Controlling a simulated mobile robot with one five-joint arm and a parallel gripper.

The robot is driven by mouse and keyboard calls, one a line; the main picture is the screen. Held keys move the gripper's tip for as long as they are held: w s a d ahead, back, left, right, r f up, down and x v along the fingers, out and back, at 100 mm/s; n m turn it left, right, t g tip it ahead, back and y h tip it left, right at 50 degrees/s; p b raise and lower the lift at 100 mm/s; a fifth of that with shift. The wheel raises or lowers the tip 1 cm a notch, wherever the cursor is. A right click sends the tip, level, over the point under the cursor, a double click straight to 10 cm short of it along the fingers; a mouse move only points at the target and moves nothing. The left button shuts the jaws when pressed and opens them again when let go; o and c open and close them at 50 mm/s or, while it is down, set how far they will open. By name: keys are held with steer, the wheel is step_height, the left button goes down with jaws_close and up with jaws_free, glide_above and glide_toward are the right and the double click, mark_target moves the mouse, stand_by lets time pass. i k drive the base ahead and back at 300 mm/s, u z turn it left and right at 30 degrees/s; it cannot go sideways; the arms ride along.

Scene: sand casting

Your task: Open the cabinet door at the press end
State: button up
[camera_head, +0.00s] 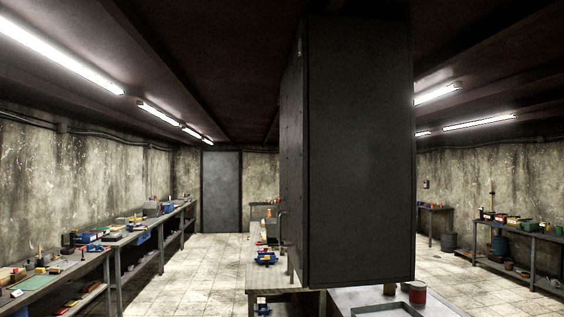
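A tall dark grey cabinet-like box (360,150) fills the middle of the head view, from near the ceiling down to bench height. Its broad face is plain. My gripper is not in view.
A bench (258,280) with blue and red tools stands below and left of the box. A red can (418,292) stands at its lower right. Long benches line the left (125,240) and right (520,233). Tiled floor (205,270) between is clear. A grey door (221,190) is at the back.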

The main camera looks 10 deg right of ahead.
mark_target(297, 214)
steer(key=u, duration=0.3)
steer(key=i, duration=0.9)
steer(key=u, duration=0.95)
